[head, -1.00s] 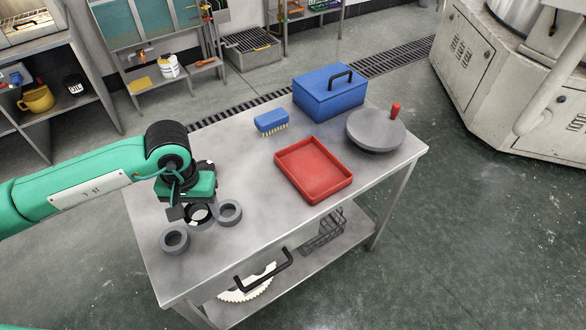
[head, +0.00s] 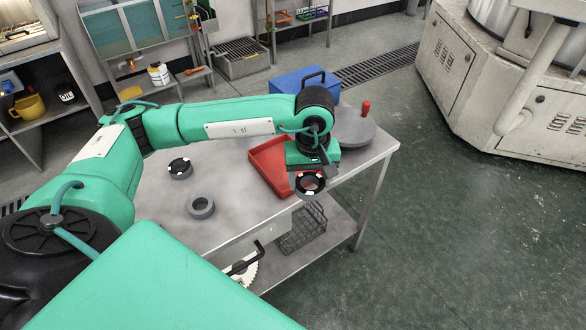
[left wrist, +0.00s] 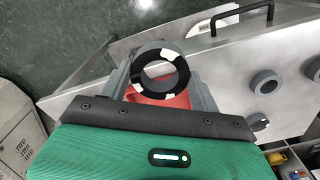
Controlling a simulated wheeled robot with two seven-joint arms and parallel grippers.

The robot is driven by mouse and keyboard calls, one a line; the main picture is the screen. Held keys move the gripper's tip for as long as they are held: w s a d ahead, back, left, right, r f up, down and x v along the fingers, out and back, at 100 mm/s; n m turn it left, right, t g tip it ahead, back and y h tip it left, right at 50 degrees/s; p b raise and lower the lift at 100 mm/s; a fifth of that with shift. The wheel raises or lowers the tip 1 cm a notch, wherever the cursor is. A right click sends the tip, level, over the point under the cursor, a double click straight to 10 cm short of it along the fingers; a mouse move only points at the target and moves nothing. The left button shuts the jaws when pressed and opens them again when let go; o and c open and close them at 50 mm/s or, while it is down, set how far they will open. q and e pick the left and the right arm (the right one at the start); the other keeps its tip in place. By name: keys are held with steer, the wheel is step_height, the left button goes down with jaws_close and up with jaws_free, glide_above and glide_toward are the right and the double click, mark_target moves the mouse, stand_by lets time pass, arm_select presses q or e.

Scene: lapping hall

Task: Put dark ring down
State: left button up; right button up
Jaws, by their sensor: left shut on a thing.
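My left gripper (head: 309,180) is shut on a dark ring (head: 297,190) with pale patches. It holds the ring in the air, in front of the red tray (head: 262,172) as the head view shows it. In the left wrist view the dark ring (left wrist: 137,75) sits between the fingers, and the red tray (left wrist: 178,99) shows through and below it. The ring's height above the tray is hard to tell. Part of the tray is hidden by my arm and gripper. My right gripper is not in view.
A grey ring (head: 201,207) and another dark-topped ring (head: 180,168) lie on the metal table (head: 235,225); a further grey ring (left wrist: 313,68) shows in the left wrist view. A blue box (head: 290,83) and a round grey lid-like disc (head: 356,132) stand behind my gripper.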

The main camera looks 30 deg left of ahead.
arm_select(q)
steer(key=w+a+r+n, duration=0.2)
steer(key=w+n, duration=0.1)
steer(key=n, duration=0.4)
step_height(320, 180, up, 7)
steer(key=n+b, duration=0.3)
steer(key=n, duration=2.1)
glide_above(284, 164)
steer(key=s+d, duration=0.3)
steer(key=d, duration=0.2)
steer(key=f, duration=1)
steer(key=f+p, duration=0.1)
steer(key=f, duration=0.4)
steer(key=shift+w+a+f, duration=0.1)
steer(key=shift+w+f, duration=0.1)
steer(key=shift+w, duration=0.05)
step_height(284, 164, down, 4)
steer(key=shift+r+p, duration=0.1)
steer(key=shift+p, duration=0.2)
steer(key=shift+f, duration=0.5)
steer(key=o, duration=0.8)
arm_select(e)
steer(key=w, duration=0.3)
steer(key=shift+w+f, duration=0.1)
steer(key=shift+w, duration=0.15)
